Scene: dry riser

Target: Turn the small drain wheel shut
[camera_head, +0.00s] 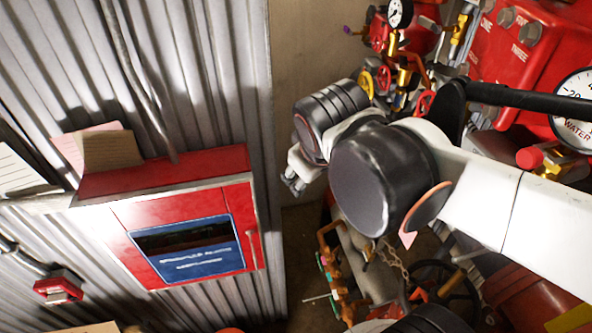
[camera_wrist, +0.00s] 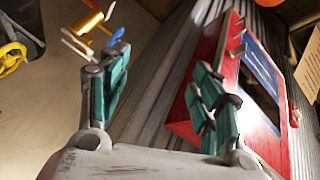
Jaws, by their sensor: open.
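Several handwheels show on the pipework, and I cannot tell for sure which is the small drain wheel. In the head view a small yellow wheel (camera_head: 366,84) and a small red wheel (camera_head: 425,103) sit at the upper middle, beyond my arm. A larger dark wheel (camera_head: 447,284) is low down, partly hidden. In the wrist view a yellow wheel (camera_wrist: 11,57) shows at the left edge, outside my fingers. My gripper (camera_wrist: 160,85) is open, with nothing between its green-padded fingers. In the head view my gripper (camera_head: 294,181) hangs near the corrugated wall, apart from the wheels.
A red cabinet (camera_head: 180,213) with a blue label stands on the corrugated wall (camera_head: 225,85); it also shows close to my right finger in the wrist view (camera_wrist: 208,85). Red equipment (camera_head: 540,45), gauges (camera_head: 399,12) and brass pipes crowd the right side. A small red box (camera_head: 58,287) is lower left.

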